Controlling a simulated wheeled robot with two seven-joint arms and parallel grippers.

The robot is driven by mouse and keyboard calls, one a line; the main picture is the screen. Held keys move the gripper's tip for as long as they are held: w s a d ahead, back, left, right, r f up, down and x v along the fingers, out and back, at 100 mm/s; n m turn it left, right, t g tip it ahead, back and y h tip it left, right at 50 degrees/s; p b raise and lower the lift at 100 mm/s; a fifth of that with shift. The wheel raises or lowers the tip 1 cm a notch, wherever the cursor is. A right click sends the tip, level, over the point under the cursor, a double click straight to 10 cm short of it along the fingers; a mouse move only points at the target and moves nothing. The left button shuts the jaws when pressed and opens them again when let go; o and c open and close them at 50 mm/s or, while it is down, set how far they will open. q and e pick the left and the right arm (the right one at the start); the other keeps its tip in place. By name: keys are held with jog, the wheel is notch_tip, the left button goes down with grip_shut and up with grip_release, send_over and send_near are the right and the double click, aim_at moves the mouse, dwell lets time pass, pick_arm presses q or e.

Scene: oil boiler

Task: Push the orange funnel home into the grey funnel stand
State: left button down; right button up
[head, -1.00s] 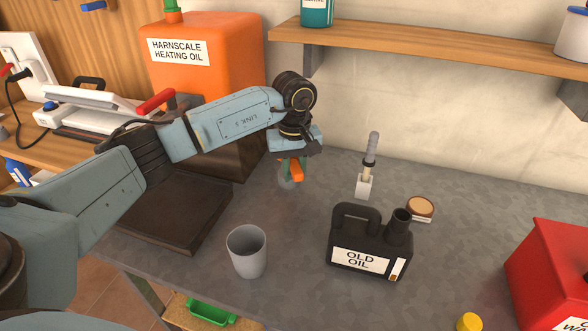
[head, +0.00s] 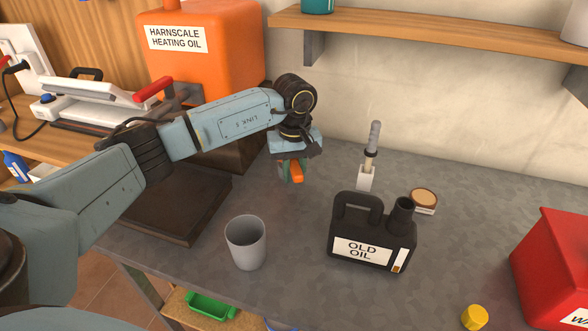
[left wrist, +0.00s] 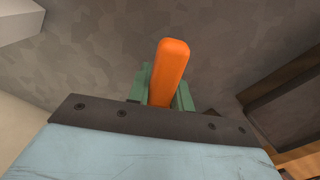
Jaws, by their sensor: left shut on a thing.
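My left gripper (head: 291,172) points down over the bench, just right of the orange oil tank. Its green fingers are shut on an orange piece (head: 297,171), taken to be the orange funnel. In the left wrist view the orange piece (left wrist: 170,70) stands out between the green fingers (left wrist: 160,88). Most of the funnel is hidden by the gripper. My right gripper is not in view.
A grey cup (head: 246,243) and a black OLD OIL can (head: 372,238) stand in front. A brush in a white holder (head: 366,178), a round tin (head: 424,200), a red box (head: 552,265) and a yellow cap (head: 474,317) are to the right. A wooden shelf (head: 430,38) runs above.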

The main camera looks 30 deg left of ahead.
pick_arm(q)
jog(key=c, duration=1.6)
grip_release()
jog(key=o, duration=0.4)
jog(key=shift+o, duration=0.2)
